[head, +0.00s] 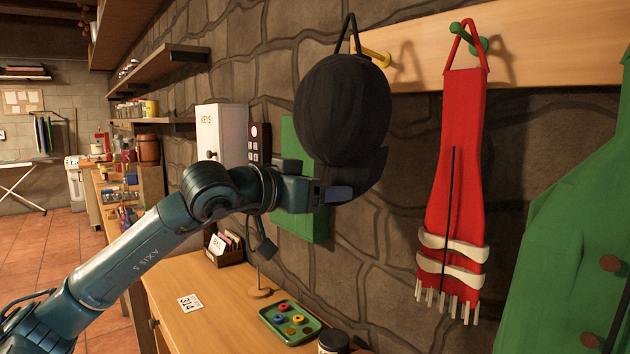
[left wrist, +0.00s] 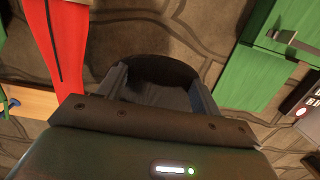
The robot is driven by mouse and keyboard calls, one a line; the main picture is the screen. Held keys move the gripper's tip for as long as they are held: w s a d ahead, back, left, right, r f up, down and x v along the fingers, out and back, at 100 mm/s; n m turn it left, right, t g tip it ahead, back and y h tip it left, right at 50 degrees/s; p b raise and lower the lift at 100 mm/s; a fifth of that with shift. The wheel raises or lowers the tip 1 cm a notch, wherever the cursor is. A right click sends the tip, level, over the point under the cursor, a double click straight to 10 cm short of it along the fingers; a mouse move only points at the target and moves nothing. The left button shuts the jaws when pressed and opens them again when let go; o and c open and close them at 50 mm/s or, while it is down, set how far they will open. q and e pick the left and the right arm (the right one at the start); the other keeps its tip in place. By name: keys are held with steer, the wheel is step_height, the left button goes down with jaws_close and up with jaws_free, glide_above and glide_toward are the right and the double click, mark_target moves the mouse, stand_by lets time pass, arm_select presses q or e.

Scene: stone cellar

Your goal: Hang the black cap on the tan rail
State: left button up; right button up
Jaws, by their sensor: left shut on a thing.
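The black cap (head: 342,108) is upright in front of the stone wall, its brim at the bottom and its black loop at the top. My left gripper (head: 338,194) is shut on the brim from below; in the left wrist view the dark cap (left wrist: 160,72) lies between the fingers. The tan rail (head: 560,48) runs along the wall at the upper right. A yellow peg (head: 376,57) on it shows just right of the loop's lower part. I cannot tell whether the loop is around this peg or in front of it. My right gripper is not in view.
A red apron-like item (head: 459,150) hangs from a green peg (head: 480,42) to the right. A green garment (head: 570,240) is at far right. Below stands a wooden table (head: 215,310) with a green tray (head: 270,318). A white key cabinet (head: 222,135) is on the wall.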

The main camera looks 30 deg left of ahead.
arm_select(q)
steer(key=w+f, duration=0.1)
steer(key=w+d+f, duration=0.1)
steer(key=w, duration=0.1)
steer(key=w+f, duration=0.1)
steer(key=shift+w+d, duration=0.3)
steer(key=shift+w, duration=0.05)
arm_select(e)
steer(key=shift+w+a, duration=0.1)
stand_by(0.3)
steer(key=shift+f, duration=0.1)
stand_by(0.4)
arm_select(q)
steer(key=o, duration=1.1)
steer(key=shift+b+v, duration=2.95)
steer(key=shift+v, duration=3.65)
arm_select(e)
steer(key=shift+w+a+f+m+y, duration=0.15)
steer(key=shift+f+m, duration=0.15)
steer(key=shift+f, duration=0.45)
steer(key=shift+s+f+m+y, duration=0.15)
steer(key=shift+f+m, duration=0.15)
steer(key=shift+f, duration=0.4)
